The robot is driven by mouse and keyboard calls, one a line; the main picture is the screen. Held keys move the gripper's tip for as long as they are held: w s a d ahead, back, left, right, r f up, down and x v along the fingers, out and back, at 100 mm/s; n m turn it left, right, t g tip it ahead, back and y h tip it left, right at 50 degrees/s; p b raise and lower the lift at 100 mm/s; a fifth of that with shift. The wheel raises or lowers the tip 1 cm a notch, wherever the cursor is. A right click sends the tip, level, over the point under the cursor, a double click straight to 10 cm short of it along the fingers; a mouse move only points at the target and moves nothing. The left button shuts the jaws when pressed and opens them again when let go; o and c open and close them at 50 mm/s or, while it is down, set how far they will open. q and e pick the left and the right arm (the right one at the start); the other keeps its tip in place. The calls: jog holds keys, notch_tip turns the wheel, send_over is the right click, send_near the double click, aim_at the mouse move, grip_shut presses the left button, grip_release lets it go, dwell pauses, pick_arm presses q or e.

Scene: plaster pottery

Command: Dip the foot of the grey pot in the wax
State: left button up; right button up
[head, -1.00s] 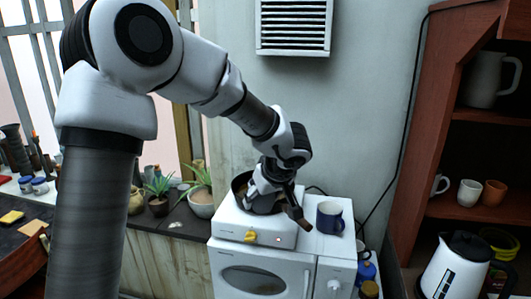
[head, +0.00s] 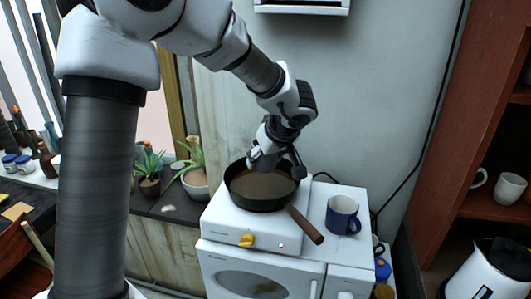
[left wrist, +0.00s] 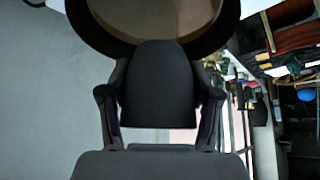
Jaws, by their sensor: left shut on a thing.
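The dark pan (head: 234,197) of brown wax (head: 265,188) sits on the white hotplate, its brown handle pointing to the front right. My left gripper (head: 272,150) is at the pan's back edge and above it. In the left wrist view, a dark grey rounded thing, which I take for the grey pot (left wrist: 158,85), sits between the two fingers, which are shut on it. The pan (left wrist: 228,32) shows behind it at the top of that view. My right gripper is not in view.
The white hotplate (head: 220,222) with a yellow knob stands on a white cabinet. A dark blue mug (head: 342,217) stands right of the pan. Potted plants (head: 194,180) stand to the left. A kettle (head: 488,272) and a wooden shelf (head: 447,155) are at the right.

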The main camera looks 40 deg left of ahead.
pick_arm(q)
jog(key=b, duration=0.3)
send_over(261, 187)
jog(key=d, duration=0.1)
jog(key=f, duration=0.4)
jog(key=shift+w+f, duration=0.15)
jog(key=shift+w, duration=0.05)
jog(key=shift+f, duration=0.25)
jog(key=shift+s+d+f, duration=0.55)
jog(key=shift+f, duration=0.25)
jog(key=shift+w+a+f, duration=0.35)
jog(key=shift+f, duration=0.15)
jog(key=shift+s+d+r, duration=0.2)
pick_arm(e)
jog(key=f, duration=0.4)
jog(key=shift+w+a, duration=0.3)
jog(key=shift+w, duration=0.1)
pick_arm(q)
jog(key=shift+w+a+f, duration=0.1)
jog(key=shift+f, duration=0.1)
jog(key=shift+f, duration=0.35)
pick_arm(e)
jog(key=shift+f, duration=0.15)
pick_arm(q)
jog(key=shift+s+f+p, duration=0.2)
jog(key=shift+p, duration=0.25)
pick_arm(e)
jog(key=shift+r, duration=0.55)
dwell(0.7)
